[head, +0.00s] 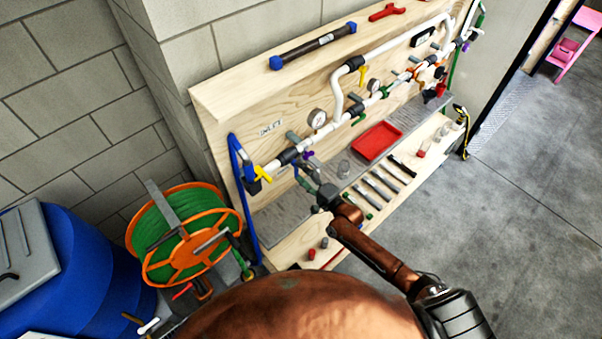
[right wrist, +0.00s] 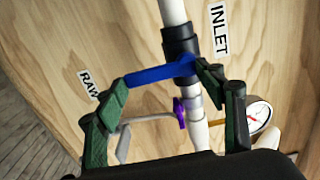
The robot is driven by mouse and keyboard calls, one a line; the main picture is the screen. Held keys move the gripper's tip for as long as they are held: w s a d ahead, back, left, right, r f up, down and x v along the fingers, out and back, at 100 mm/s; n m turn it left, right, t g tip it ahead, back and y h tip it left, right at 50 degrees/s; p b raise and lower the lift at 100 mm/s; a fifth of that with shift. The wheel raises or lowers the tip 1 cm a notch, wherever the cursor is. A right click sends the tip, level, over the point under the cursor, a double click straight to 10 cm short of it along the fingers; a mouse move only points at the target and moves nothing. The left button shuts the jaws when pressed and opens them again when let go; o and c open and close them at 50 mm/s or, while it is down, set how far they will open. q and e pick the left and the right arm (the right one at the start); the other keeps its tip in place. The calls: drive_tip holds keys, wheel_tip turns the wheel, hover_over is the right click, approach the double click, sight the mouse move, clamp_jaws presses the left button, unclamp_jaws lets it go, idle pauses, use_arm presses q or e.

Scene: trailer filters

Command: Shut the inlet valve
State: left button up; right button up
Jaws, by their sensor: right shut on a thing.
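The inlet valve is a black body (right wrist: 181,45) on a white pipe beside the INLET label (right wrist: 219,30) in the right wrist view. Its blue lever (right wrist: 155,75) extends left from the body, roughly crosswise to the pipe. My right gripper (right wrist: 160,87) has its dark green fingers at the two ends of the lever, shut on it. In the head view the valve body (head: 289,156) is at the left part of the board, and my right gripper (head: 308,178) reaches up beside it. The lever is hard to make out there. My left gripper is not in view.
A purple handle (right wrist: 180,112) and a gauge (right wrist: 259,115) are close to the fingers. A yellow handle (head: 262,173) is left of the valve. A red tray (head: 376,141) and several tools lie on the bench. An orange hose reel (head: 180,249) stands left.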

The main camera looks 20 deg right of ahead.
drive_tip(key=o, duration=1.7)
drive_tip(key=v, duration=1.2)
